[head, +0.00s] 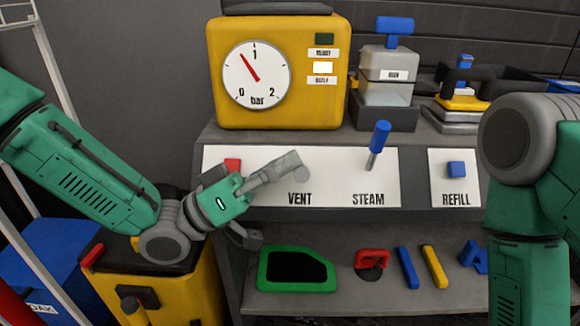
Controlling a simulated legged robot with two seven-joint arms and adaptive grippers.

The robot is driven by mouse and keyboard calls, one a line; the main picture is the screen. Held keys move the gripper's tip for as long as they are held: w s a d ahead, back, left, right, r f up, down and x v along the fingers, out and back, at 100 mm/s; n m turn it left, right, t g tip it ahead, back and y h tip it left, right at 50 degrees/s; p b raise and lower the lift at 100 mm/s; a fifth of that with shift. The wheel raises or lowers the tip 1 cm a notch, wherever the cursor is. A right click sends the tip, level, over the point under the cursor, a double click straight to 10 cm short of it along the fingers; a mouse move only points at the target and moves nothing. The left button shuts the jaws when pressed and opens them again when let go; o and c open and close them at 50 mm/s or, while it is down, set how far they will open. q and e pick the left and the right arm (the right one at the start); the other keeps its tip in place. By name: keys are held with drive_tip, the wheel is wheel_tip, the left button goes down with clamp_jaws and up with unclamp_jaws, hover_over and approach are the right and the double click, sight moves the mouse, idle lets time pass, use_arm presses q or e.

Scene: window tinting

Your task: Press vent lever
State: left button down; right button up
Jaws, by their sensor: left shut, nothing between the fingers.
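The white control panel (335,160) carries the label VENT (300,200). My left gripper (296,166) is shut and empty, its fingertips in front of the panel just above that label. The vent lever cannot be made out clearly; the gripper covers the area above the label. I cannot tell whether the fingertips touch anything. A red part (232,164) shows on the panel behind my left wrist, with any label hidden. Right of VENT, the steam lever (379,140) has a blue handle and tilts up. My right arm shows at the right edge, but its gripper is out of view.
A yellow box (225,65) with a bar gauge (256,75) reading slightly below 1 stands above the panel. A blue REFILL button (456,169) is at the right. The lower shelf (335,300) holds a green frame (297,268), a red-handled tool (371,262) and colored bars.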

use_arm(q)
drive_tip(key=shift+s+d+f+m+g+h+b, duration=0.15)
drive_tip(key=shift+f+m+g+b, duration=0.15)
drive_tip(key=shift+m, duration=0.35)
drive_tip(key=shift+s+a+f+m+g+h+b, duration=0.15)
drive_tip(key=shift+m+g+b, duration=0.3)
drive_tip(key=shift+m, duration=0.25)
drive_tip(key=shift+s+d+f+m+g+h+b, duration=0.15)
drive_tip(key=shift+f+m+g+b, duration=0.15)
drive_tip(key=shift+m, duration=0.35)
drive_tip(key=shift+f, duration=0.1)
drive_tip(key=v, duration=1.2)
drive_tip(key=shift+w, duration=0.1)
